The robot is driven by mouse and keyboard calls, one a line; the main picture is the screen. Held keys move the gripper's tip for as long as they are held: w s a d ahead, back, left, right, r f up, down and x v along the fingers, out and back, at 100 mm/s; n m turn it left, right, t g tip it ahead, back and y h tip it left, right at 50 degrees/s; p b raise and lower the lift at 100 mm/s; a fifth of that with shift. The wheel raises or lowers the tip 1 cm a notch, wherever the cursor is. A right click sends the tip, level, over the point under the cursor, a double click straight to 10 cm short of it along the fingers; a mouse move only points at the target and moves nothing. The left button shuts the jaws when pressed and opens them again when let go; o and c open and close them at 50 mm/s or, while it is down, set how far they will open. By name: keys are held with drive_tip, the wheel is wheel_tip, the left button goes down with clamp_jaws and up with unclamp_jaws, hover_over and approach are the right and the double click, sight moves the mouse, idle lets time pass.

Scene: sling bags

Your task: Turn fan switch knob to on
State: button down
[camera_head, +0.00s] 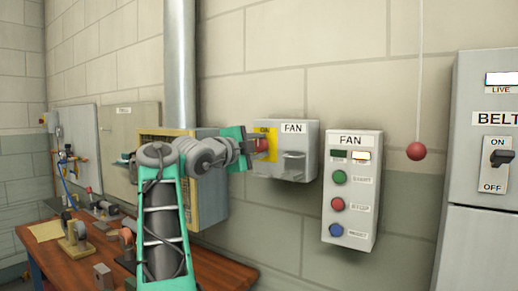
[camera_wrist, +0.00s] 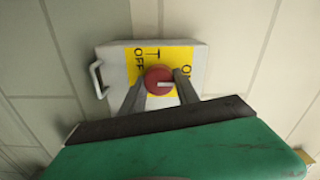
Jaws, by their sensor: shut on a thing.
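The fan switch is a grey wall box (camera_head: 298,165) labelled FAN, with a yellow plate (camera_head: 272,134) and a red knob (camera_head: 262,145). My gripper (camera_head: 256,147) reaches the knob from the left and hides part of it. In the wrist view, the red knob (camera_wrist: 159,80) sits between the two fingers of my gripper (camera_wrist: 160,86), which is shut on it. The yellow plate (camera_wrist: 181,60) shows OFF on the left and part of ON on the right.
A FAN button panel (camera_head: 351,190) hangs to the right of the switch box. A red ball (camera_head: 416,151) hangs on a cord farther right. A grey BELT cabinet (camera_head: 483,210) stands at the right edge. A wooden workbench (camera_head: 205,272) with tools is below left.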

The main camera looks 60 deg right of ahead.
idle(0.3)
drive_tip(key=c, duration=0.9)
unclamp_jaws()
drive_tip(key=shift+a, duration=0.1)
drive_tip(key=w+a+b, duration=0.1)
drive_tip(key=a, duration=0.6)
drive_tip(key=shift+a, duration=0.25)
drive_tip(key=shift+w, duration=0.1)
